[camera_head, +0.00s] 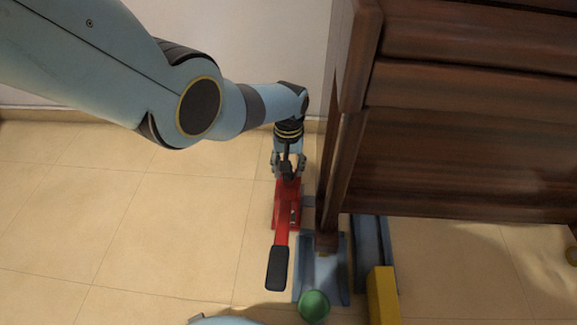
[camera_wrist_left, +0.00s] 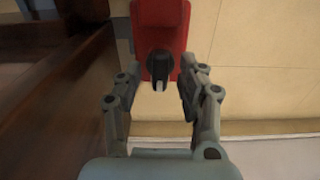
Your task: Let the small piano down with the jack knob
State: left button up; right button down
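The small piano (camera_head: 455,135) is dark brown wood and fills the right of the head view; its leg stands over a blue channel-like piece (camera_head: 307,285). The red jack (camera_head: 287,205) is on the floor at the piano's left, with its black-ended handle (camera_head: 277,268) pointing toward me. My left gripper (camera_head: 289,163) points down at the jack's far end. In the left wrist view, the black jack knob (camera_wrist_left: 160,68) lies between the spread fingers of my left gripper (camera_wrist_left: 157,83), with gaps visible at both sides. My right gripper is not in view.
A green round thing (camera_head: 314,305) is at the near end of the blue piece. A yellow block (camera_head: 383,297) stands to its right, by another blue piece (camera_head: 368,250). A pale wall is behind; the tiled floor (camera_head: 150,235) at left is clear.

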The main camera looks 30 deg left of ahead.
pick_arm(q)
notch_tip(320, 180, up, 12)
dwell(0.7)
